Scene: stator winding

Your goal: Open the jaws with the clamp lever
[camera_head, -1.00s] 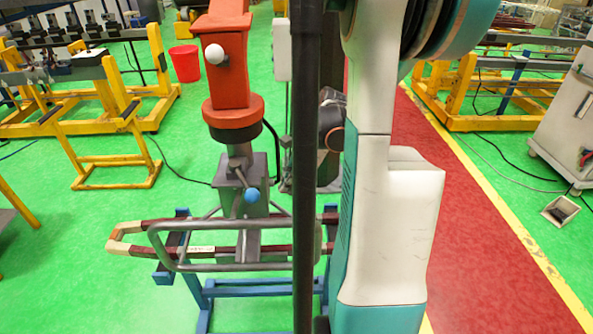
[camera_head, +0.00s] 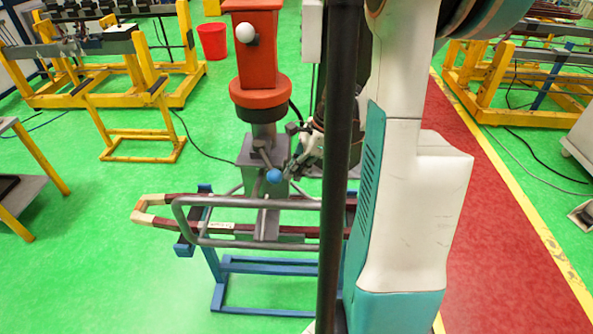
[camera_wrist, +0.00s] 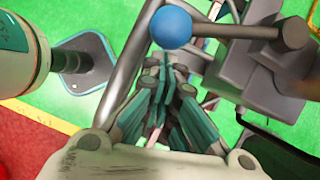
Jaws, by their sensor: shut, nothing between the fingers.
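The clamp lever (camera_head: 264,157) is a short dark arm ending in a blue ball knob (camera_head: 274,176), on the front of a grey clamp block (camera_head: 250,152) under a red column (camera_head: 259,50). In the wrist view the lever (camera_wrist: 250,32) runs right from the blue knob (camera_wrist: 171,26). My gripper (camera_head: 290,172) is just right of the knob, its fingers together and empty. In the wrist view my gripper (camera_wrist: 168,60) points at the knob; whether it touches is unclear. Grey jaws (camera_head: 267,222) stand below, around part of a dark red coil (camera_head: 218,226).
A bent metal tube (camera_head: 200,242) runs in front of the coil. A blue stand (camera_head: 232,268) is beneath. A black pole (camera_head: 338,200) hides part of my arm and the coil's right end. A yellow frame (camera_head: 140,158) stands behind left; green floor is clear between.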

